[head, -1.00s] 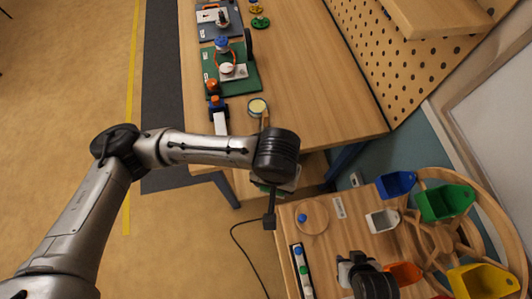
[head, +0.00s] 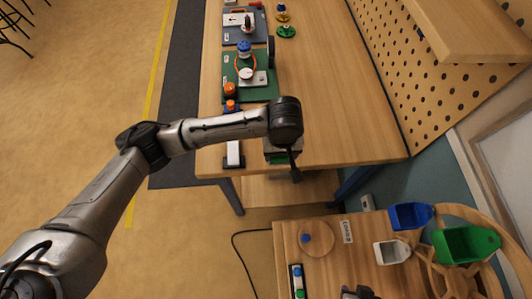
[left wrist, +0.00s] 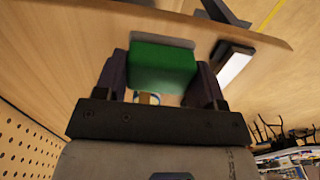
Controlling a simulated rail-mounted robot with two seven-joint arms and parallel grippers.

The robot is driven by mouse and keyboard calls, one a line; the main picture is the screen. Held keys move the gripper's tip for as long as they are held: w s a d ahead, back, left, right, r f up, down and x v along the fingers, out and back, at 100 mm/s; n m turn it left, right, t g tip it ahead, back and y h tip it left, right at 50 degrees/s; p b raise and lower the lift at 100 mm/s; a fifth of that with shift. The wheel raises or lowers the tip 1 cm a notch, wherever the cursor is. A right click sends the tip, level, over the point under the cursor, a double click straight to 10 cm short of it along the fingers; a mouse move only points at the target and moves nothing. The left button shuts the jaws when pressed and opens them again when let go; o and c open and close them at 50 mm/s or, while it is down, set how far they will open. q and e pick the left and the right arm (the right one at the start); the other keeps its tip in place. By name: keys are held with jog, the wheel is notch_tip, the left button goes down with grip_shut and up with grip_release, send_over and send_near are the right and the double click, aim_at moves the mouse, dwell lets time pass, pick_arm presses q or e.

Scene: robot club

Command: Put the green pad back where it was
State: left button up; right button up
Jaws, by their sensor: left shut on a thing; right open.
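The green pad (left wrist: 162,66) is between the two fingers of my left gripper (left wrist: 165,80) in the left wrist view. My left gripper is shut on it. In the head view, my left gripper (head: 283,153) is over the near end of the long wooden table (head: 335,125). Only a sliver of green shows beneath it there, and the arm hides most of the pad. I cannot tell whether the pad touches the table. My right gripper (head: 358,293) barely shows at the bottom edge of the head view, over the lower table, away from the pad.
A white-topped dark block (head: 234,153) lies left of my left gripper. A green board (head: 262,94) with parts on it is farther back. The lower table (head: 340,262) holds a round wooden disc (head: 316,239) and coloured bins (head: 466,243). The long table's right side is clear.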

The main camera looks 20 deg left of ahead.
pick_arm(q)
jog(key=a+f, duration=0.2)
jog(key=a, duration=0.1)
jog(key=w+a+f, duration=0.1)
jog(key=shift+w+a+f, duration=0.1)
jog(key=shift+a, duration=0.3)
pick_arm(e)
jog(key=shift+a+f, duration=0.15)
jog(key=shift+f, duration=0.1)
pick_arm(q)
jog(key=shift+f+b, duration=0.5)
jog(key=shift+f, duration=1.45)
pick_arm(e)
jog(key=shift+f, duration=0.3)
jog(key=shift+r, duration=0.15)
pick_arm(q)
jog(key=o, duration=0.9)
jog(key=shift+f, duration=0.1)
